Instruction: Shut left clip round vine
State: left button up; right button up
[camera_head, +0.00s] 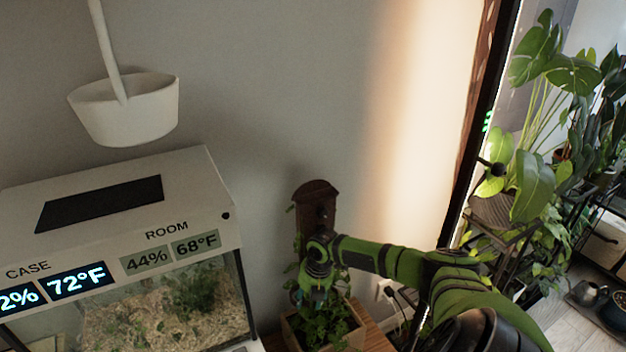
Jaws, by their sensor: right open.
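A leafy green vine (326,325) grows from a wooden planter box (352,336) at the bottom centre. A dark brown post (316,194) with a rounded top stands behind it, and a few leaves show along its left side. My right arm comes in from the right, and my right gripper (313,297) points down in front of the post, just over the foliage. It is open; its fingertips are small and partly lost among the leaves. I cannot make out the left clip; the arm and gripper cover much of the post. My left gripper is not in view.
A white terrarium case (190,190) with display panels stands at the left, close to the planter. A white hanging pot (125,112) is above it. A wall socket (385,290) with cables is behind my right arm. Large potted plants (535,180) are at the right.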

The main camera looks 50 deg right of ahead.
notch_tip(320, 180, up, 10)
jog(key=s, duration=0.2)
jog(key=shift+d+r, duration=0.25)
